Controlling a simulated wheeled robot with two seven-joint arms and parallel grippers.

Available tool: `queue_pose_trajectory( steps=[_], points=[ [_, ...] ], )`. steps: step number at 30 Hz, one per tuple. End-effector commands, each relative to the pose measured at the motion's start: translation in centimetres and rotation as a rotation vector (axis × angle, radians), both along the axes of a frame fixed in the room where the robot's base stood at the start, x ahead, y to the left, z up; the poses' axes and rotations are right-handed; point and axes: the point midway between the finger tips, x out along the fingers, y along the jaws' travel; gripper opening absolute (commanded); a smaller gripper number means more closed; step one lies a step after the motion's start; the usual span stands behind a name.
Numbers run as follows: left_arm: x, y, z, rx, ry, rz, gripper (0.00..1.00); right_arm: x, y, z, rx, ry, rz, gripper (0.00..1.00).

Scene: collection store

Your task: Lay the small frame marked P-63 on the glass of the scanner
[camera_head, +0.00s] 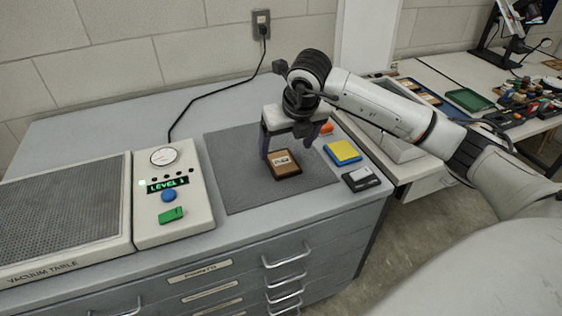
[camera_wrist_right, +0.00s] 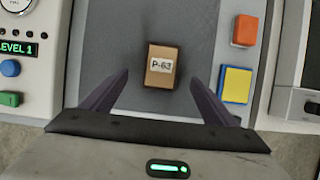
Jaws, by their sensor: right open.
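The small brown frame marked P-63 (camera_head: 283,164) lies on the grey mat (camera_head: 236,187). Its label reads P-63 in the wrist view (camera_wrist_right: 161,65). My right gripper (camera_head: 289,147) is open and points down over it. In the right wrist view the fingertips (camera_wrist_right: 160,77) stand apart on either side of the frame, with gaps. I cannot tell how far above the mat they are. The scanner is not clearly identifiable; a pale flat device (camera_head: 402,149) is partly hidden behind my right arm. My left gripper is not in view.
A yellow-and-blue block (camera_head: 343,152), an orange block (camera_wrist_right: 245,30) and a dark grey-and-white item (camera_head: 361,179) lie right of the mat. A control box (camera_head: 172,214) and vacuum table (camera_head: 60,221) are left. A green tray (camera_head: 470,100) stands on the far bench. The mat's left part is clear.

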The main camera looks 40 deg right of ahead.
Motion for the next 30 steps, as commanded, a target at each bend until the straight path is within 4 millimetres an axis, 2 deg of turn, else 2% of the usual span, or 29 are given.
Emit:
queue_pose_trajectory(
  steps=[8,16,25,26,30],
  points=[
    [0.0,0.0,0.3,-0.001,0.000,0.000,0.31,0.8,-0.2,-2.4,0.003,0.001,0.002,0.80],
    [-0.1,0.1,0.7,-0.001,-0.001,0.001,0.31,2.1,-0.9,-5.9,0.004,0.001,0.002,0.80],
    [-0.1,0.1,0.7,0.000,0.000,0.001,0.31,2.4,-0.9,-6.6,0.004,-0.001,0.004,0.80],
    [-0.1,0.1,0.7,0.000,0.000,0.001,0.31,2.4,-0.9,-6.6,0.004,-0.001,0.004,0.79],
    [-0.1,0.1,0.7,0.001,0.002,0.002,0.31,2.4,-0.9,-6.5,0.004,-0.001,0.004,0.55]
  ],
)
